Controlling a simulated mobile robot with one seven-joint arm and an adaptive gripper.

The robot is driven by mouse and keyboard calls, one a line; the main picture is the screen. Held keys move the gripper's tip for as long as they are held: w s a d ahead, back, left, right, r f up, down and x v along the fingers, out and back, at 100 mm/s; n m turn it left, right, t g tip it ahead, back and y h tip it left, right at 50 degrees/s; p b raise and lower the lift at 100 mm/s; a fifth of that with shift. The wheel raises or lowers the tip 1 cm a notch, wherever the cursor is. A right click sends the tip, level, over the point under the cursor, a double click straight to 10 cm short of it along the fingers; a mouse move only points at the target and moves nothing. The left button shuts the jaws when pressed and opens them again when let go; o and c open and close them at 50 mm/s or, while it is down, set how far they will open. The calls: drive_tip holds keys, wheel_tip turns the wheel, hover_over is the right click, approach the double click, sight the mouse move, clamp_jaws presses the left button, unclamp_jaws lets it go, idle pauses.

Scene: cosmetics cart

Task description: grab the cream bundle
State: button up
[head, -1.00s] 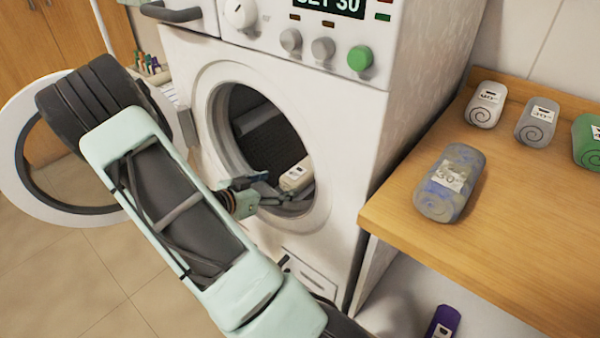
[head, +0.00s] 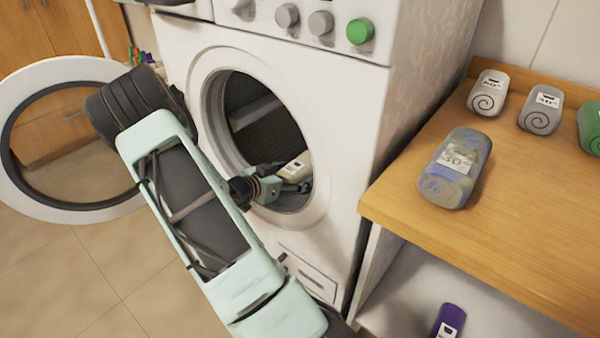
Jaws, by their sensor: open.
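The cream bundle (head: 294,168) lies inside the open drum of the white washing machine (head: 348,130), low and to the right, with a label on its side. My gripper (head: 299,186) reaches through the round door opening and is right by the bundle's lower side. The gripper is open. Its fingers are small and partly hidden in the drum's shade, so I cannot tell whether they touch the bundle.
The round door (head: 22,185) stands open at left. A wooden counter (head: 520,230) at right bears a blue-grey bundle (head: 455,168), a light bundle (head: 488,94), a grey bundle (head: 541,110) and a green bundle (head: 591,127). A purple bundle (head: 447,321) is below.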

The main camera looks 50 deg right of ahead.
drive_tip(key=shift+c, duration=0.4)
drive_tip(key=c, duration=1.3)
drive_tip(key=shift+r, duration=0.15)
